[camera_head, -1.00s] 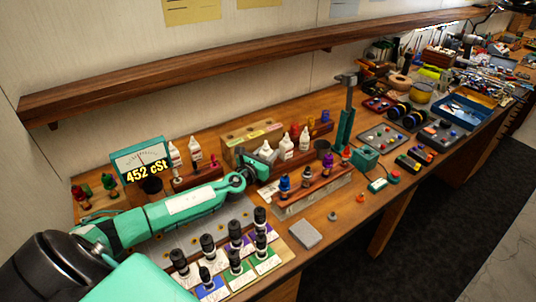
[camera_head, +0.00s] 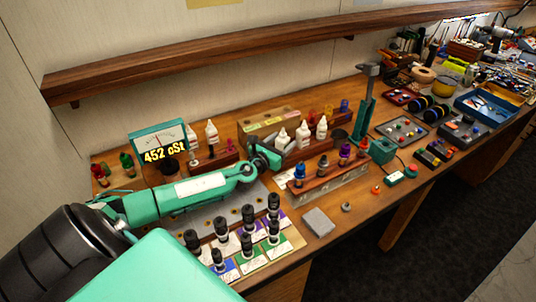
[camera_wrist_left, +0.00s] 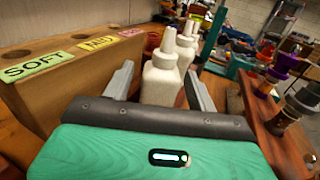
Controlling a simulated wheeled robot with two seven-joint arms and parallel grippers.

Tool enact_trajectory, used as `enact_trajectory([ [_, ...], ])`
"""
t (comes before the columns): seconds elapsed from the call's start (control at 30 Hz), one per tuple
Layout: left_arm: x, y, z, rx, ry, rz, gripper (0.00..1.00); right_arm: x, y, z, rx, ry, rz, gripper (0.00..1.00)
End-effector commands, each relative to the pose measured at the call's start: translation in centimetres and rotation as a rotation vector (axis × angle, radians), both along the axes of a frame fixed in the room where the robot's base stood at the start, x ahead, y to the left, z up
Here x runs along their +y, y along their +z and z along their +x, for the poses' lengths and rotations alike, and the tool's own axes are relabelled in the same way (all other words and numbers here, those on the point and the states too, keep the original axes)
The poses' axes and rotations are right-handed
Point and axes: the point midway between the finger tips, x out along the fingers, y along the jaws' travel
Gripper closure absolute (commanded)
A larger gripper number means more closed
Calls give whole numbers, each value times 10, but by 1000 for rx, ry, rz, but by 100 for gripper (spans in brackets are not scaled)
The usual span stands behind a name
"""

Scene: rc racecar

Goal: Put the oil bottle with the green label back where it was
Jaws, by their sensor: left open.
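Several white dropper bottles stand upright in a row in the head view: a near one (camera_head: 282,139), a middle one (camera_head: 302,135) and a far one (camera_head: 322,128). No green label shows on any of them. My left gripper (camera_head: 268,157) is at the near end of this row, beside the wooden block. In the left wrist view the gripper (camera_wrist_left: 162,84) is open, and a white bottle (camera_wrist_left: 161,80) shows between its fingers. I cannot tell whether they touch it. Another white bottle (camera_wrist_left: 187,44) stands just behind. My right gripper is out of view.
A wooden block (camera_wrist_left: 60,75) with holes and coloured labels, SOFT readable, stands left of the gripper. A rack of coloured bottles (camera_head: 325,178) is to the right. Black-capped bottles (camera_head: 222,230) fill the front.

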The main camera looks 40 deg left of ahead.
Motion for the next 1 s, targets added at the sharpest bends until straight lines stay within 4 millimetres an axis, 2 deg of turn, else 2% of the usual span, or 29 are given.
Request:
enact_trajectory([
  [0.2, 0, -3, -38, 2, -2, 2, 42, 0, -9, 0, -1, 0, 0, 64],
  [0.5, 0, -2, -80, 2, -1, 1, 42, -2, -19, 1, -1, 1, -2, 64],
  [0.73, 0, 0, -97, 0, -1, 2, 42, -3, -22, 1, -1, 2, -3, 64],
  [1.0, 0, 0, -101, -1, -1, 1, 42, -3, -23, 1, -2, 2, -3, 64],
])
